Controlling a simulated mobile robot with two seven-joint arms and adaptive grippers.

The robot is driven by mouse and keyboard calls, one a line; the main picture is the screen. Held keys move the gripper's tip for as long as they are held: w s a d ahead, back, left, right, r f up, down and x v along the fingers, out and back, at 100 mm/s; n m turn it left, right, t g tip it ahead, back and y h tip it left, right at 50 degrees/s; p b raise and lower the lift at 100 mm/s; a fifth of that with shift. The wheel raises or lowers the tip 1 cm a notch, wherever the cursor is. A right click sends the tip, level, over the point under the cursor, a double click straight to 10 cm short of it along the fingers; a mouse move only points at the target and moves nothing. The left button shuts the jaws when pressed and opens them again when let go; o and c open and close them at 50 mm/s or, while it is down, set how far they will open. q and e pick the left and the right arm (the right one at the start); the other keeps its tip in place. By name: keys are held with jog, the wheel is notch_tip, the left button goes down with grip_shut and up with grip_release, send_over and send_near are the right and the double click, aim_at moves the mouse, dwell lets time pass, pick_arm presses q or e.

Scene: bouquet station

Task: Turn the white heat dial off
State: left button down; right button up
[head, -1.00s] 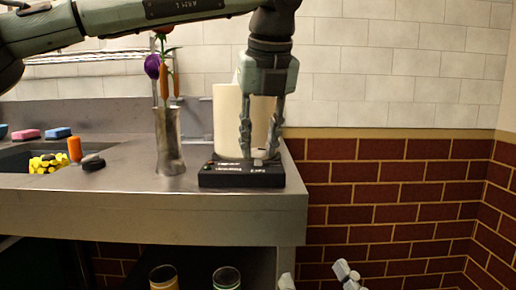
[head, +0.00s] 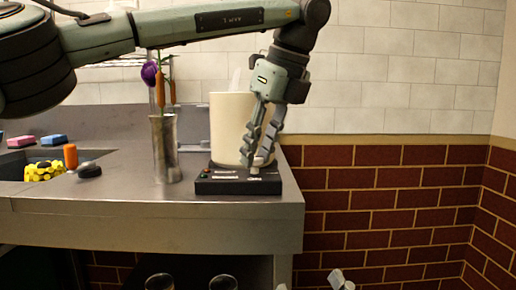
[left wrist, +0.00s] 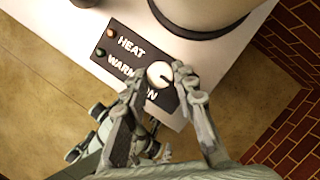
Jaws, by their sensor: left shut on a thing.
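The white heat dial (left wrist: 160,74) is a small round knob with a dark mark, on a black control box (head: 215,185) at the counter's right end. The box reads HEAT, WARM and ON in the left wrist view, beside an orange and a green light. My left gripper (head: 257,164) points down at the box. Its two fingers flank the dial and are shut on it, also in the left wrist view (left wrist: 160,82). My right gripper (head: 311,284) shows only its fingertips at the bottom edge, spread apart.
A cream pot (head: 228,125) stands right behind the box. A metal vase (head: 165,148) with flowers stands to its left. A black puck (head: 89,170), an orange piece (head: 70,156) and a sink with yellow pieces (head: 42,171) lie further left. Glasses (head: 160,282) stand below the counter.

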dwell(0.3)
pick_arm(q)
jog(key=c, duration=1.2)
grip_release()
jog(key=v, duration=1.2)
